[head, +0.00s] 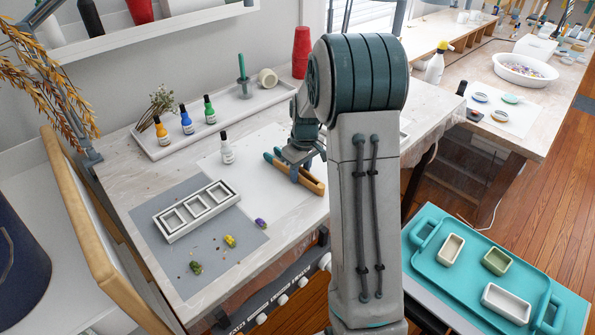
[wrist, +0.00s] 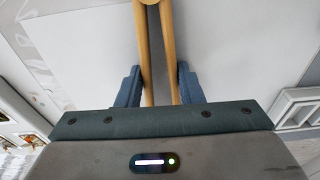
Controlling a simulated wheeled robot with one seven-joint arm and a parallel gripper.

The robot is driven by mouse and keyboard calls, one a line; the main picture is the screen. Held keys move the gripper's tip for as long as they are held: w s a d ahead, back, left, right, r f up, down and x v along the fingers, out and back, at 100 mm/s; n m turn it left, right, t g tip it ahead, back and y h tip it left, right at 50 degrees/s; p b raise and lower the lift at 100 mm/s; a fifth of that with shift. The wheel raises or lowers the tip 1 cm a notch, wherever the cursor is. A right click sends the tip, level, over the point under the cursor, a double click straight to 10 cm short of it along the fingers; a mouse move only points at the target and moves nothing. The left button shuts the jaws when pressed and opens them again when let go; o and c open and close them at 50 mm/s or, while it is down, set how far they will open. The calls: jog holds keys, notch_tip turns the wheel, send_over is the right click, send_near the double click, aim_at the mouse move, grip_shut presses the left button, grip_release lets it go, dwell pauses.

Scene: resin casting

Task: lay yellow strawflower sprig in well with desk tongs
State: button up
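The wooden desk tongs (head: 312,183) are at my gripper (head: 298,170), over or on the white sheet. In the wrist view, the two blue fingers of my gripper (wrist: 157,88) flank the pale arms of the tongs (wrist: 143,45), close against their outer sides. The tongs' pivot end is at the top of that view. The yellow strawflower sprig (head: 230,241) lies on the grey mat, apart from the tongs. The white mould (head: 172,234) with three square wells stands behind it on the mat; the wells look empty.
A purple sprig (head: 261,223) and a dark green-yellow sprig (head: 196,267) lie near the yellow one. The white sheet (head: 290,211) is mostly clear.

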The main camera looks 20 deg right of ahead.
notch_tip(320, 180, up, 12)
jog(key=p, duration=0.7)
jog(key=shift+f, duration=0.1)
